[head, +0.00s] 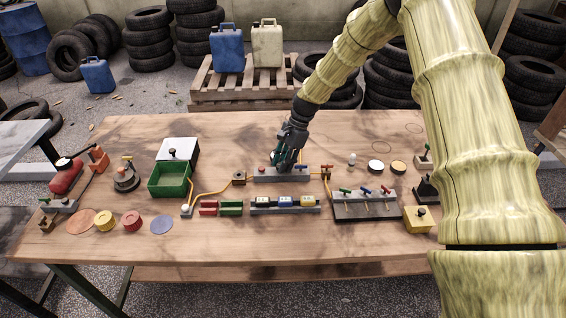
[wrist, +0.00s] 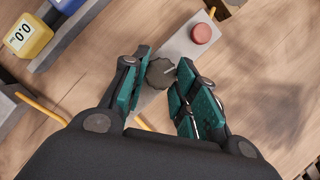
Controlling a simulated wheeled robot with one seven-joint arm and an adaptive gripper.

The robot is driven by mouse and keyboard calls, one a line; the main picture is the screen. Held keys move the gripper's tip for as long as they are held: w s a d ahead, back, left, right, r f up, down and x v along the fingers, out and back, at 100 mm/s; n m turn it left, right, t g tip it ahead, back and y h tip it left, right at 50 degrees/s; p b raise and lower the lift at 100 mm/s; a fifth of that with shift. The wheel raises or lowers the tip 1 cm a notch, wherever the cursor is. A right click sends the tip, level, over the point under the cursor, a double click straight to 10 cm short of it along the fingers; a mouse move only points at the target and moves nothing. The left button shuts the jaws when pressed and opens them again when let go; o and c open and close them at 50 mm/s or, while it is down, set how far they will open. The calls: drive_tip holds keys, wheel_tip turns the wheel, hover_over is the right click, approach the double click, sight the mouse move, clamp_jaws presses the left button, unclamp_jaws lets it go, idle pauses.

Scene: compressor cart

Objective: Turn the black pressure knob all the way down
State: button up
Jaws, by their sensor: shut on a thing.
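The black pressure knob (wrist: 160,74) is a round, ridged dial on a grey bar (wrist: 181,45). A light pointer mark on it points to the right in the wrist view. My gripper (wrist: 164,70) is around the knob, one teal finger on each side, shut on it. In the head view my gripper (head: 285,162) is over the grey bar (head: 299,176) and hides the knob. A red button (wrist: 201,33) is on the same bar and also shows in the head view (head: 262,169).
A row of display blocks (head: 285,201) stands in front of the bar; a yellow one (wrist: 26,35) reads 0.0. A lever panel (head: 365,208) is at right and a green bin (head: 169,181) at left. Yellow hoses (head: 210,193) run along the wooden table (head: 120,255).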

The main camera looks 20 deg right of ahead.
drive_tip(key=n, duration=0.2)
drive_tip(key=n+g, duration=0.1)
drive_tip(key=n+h, duration=0.1)
drive_tip(key=n, duration=0.1)
drive_tip(key=shift+w+a+r+n+g+p, duration=0.3)
drive_tip(key=shift+w+g, duration=0.1)
drive_tip(key=n, duration=0.2)
drive_tip(key=n+g+h, duration=0.1)
drive_tip(key=n, duration=0.1)
drive_tip(key=shift+a+n+h, duration=0.15)
drive_tip(key=shift+n+h, duration=0.15)
drive_tip(key=shift+c, duration=0.2)
drive_tip(key=n+h, duration=0.1)
drive_tip(key=n, duration=0.2)
drive_tip(key=n+h, duration=0.1)
drive_tip(key=n, duration=0.2)
drive_tip(key=shift+s+a+f+g, duration=0.15)
drive_tip(key=shift+g, duration=0.15)
drive_tip(key=n+h, duration=0.1)
drive_tip(key=n, duration=0.3)
drive_tip(key=shift+s+h, duration=0.15)
drive_tip(key=shift+h, duration=0.25)
drive_tip(key=shift+f, duration=0.1)
drive_tip(key=shift+s+f+n, duration=0.1)
drive_tip(key=shift+n, duration=0.3)
drive_tip(key=o, duration=1.1)
drive_tip(key=shift+c, duration=0.2)
drive_tip(key=shift+r, duration=0.2)
